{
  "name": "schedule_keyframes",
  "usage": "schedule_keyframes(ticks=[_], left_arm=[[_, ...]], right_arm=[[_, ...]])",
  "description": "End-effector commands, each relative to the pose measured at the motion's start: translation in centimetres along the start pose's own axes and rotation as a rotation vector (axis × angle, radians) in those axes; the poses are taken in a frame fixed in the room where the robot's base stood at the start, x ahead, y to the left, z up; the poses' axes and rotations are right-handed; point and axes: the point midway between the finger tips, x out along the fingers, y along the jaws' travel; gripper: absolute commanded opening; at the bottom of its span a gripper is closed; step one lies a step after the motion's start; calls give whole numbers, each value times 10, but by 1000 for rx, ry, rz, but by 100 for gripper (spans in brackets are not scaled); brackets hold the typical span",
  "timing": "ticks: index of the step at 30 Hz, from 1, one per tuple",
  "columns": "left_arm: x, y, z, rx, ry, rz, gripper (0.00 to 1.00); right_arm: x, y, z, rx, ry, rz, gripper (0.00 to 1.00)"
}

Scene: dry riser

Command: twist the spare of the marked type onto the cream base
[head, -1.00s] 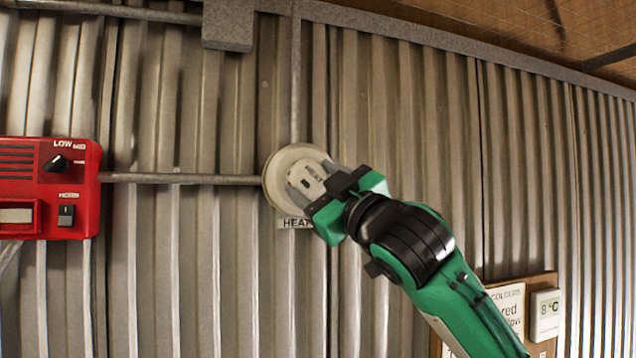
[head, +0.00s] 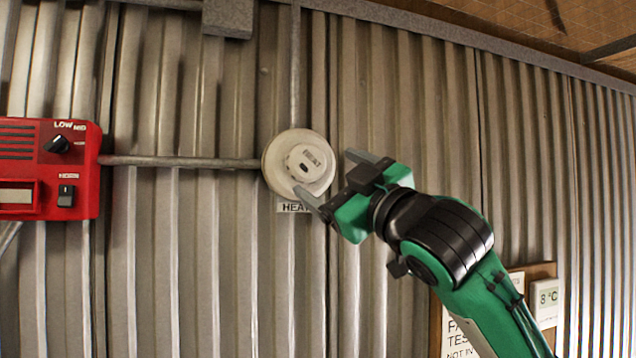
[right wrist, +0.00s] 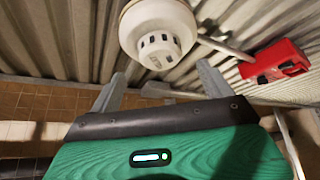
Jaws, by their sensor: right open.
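A white detector head marked HEAT (head: 308,165) sits on the round cream base (head: 276,183) on the corrugated wall. A label reading HEAT (head: 292,207) is just below the base, partly hidden by my gripper. My left gripper is not in view.
A red control box (head: 48,170) with knobs is on the wall at left. A metal conduit (head: 185,162) runs from it to the base. A notice board with a small 8 °C display (head: 545,303) is at lower right.

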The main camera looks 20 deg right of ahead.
Motion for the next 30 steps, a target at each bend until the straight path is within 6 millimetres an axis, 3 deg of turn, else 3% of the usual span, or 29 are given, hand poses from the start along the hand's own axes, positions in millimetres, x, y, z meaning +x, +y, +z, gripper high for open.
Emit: schedule_keyframes(ticks=[1, 6, 12, 27, 30], left_arm=[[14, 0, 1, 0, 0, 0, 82], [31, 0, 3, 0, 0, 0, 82], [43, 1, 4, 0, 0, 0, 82], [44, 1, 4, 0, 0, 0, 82], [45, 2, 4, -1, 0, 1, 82]], right_arm=[[-15, -4, 4, -2, 3, 2, 82], [-51, -3, 3, -2, 3, 2, 82], [-79, -1, 1, 0, 3, 1, 82], [-88, 1, -1, 1, 3, 3, 83], [-86, 10, -7, 2, 37, 40, 83]])
